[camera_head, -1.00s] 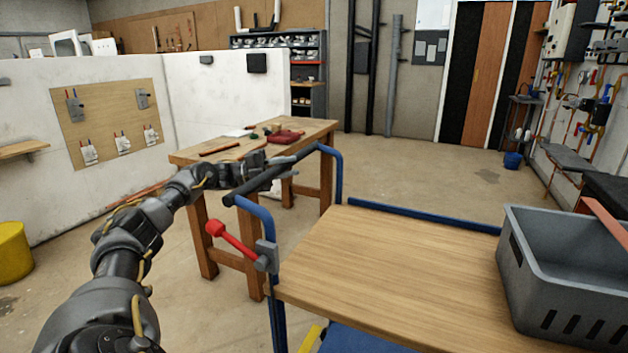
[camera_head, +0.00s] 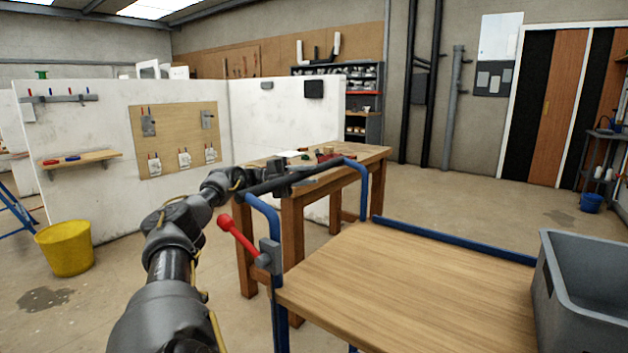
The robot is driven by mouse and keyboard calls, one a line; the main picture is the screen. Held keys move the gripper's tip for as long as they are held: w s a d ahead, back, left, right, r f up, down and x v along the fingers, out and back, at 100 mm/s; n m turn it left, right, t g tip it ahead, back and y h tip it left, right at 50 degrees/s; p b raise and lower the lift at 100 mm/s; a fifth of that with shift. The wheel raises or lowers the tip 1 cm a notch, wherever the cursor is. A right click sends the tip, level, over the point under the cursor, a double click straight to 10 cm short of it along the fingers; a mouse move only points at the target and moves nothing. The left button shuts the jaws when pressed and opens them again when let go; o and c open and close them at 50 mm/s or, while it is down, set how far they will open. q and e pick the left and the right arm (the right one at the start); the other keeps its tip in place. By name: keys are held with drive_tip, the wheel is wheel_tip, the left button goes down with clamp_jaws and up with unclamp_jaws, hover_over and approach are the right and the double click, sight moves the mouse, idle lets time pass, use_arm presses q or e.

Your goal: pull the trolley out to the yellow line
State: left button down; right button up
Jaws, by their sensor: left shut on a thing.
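The trolley has a wooden deck (camera_head: 400,280), blue tube rails and a black handle bar (camera_head: 318,171) at its near left end. My left gripper (camera_head: 282,180) is shut on this handle bar. A red-knobbed lever (camera_head: 236,236) sits on a grey block at the trolley's left upright and leans up to the left. A grey crate (camera_head: 588,285) stands on the right of the deck, cut by the picture edge. The trolley's wheels are out of view. No yellow line shows on the visible floor. My right gripper is not in view.
A wooden workbench (camera_head: 362,157) with small items stands close behind the handle. A yellow bucket (camera_head: 66,249) stands on the floor at left, near a dark stain (camera_head: 45,299). White partition walls (camera_head: 100,208) are behind. Floor is clear beyond the trolley to the right.

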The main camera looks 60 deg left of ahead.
use_arm(q)
drive_tip(key=shift+a+r, duration=0.15)
drive_tip(key=shift+r, duration=0.05)
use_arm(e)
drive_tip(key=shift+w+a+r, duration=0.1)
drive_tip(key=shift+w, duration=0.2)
use_arm(q)
drive_tip(key=c, duration=1.5)
unclamp_jaws()
drive_tip(key=o, duration=0.3)
drive_tip(key=shift+s+a+f, duration=0.1)
drive_tip(key=shift+a+f, duration=0.05)
drive_tip(key=shift+o, duration=0.2)
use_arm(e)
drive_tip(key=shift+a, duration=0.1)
use_arm(q)
drive_tip(key=p+v, duration=0.1)
drive_tip(key=v, duration=0.6)
drive_tip(key=shift+p, duration=0.4)
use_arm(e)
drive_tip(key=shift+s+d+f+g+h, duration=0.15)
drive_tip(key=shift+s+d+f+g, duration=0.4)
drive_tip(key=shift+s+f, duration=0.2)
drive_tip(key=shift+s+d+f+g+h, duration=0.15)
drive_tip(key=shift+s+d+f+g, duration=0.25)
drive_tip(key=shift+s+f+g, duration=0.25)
